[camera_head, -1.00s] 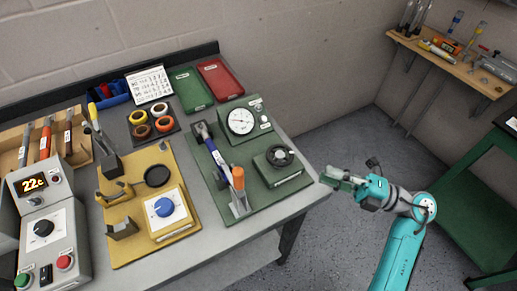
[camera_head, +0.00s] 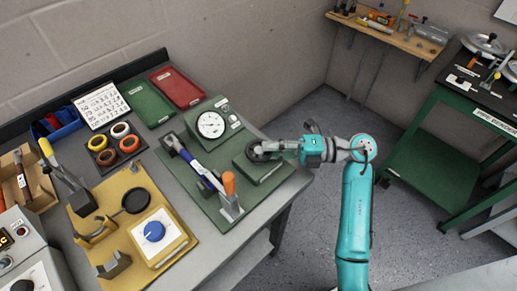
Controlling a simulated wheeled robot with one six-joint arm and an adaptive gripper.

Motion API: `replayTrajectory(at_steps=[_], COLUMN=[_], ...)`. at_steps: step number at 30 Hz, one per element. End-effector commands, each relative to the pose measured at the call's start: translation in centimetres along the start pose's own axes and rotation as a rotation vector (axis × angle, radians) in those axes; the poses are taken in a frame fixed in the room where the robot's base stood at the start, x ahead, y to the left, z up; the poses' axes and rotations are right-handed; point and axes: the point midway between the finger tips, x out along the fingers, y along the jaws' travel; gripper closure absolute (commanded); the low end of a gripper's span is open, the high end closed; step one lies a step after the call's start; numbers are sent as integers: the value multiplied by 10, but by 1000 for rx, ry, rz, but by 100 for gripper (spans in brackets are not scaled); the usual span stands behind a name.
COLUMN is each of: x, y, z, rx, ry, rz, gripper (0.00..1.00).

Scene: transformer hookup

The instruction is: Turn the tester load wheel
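The tester load wheel (camera_head: 255,151) is a small dark round wheel on a green box (camera_head: 262,170) at the right end of the tester's green base plate (camera_head: 190,174). My gripper (camera_head: 270,149) reaches in from the right, with its fingertips at the wheel's right side and partly covering it. The fingers are too small to tell whether they touch the wheel or how far apart they are. The tester's white dial gauge (camera_head: 210,125) stands on a green housing behind the wheel.
A yellow fixture (camera_head: 123,195) with a blue knob (camera_head: 154,231) is to the left. Green (camera_head: 150,104) and red (camera_head: 178,88) trays lie behind the tester. A green cart (camera_head: 430,137) stands at right. Open floor lies beyond the bench's right edge.

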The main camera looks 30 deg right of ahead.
Motion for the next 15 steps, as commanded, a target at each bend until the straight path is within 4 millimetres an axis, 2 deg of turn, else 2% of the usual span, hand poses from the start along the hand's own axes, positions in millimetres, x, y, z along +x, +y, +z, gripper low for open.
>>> replayTrajectory(at_steps=[1,6,15], x=[9,26,34], y=[0,0,0], z=[-1,0,0], rx=[0,0,-1], ry=[5,2,0], rz=[0,0,0], gripper=[77,77,77])
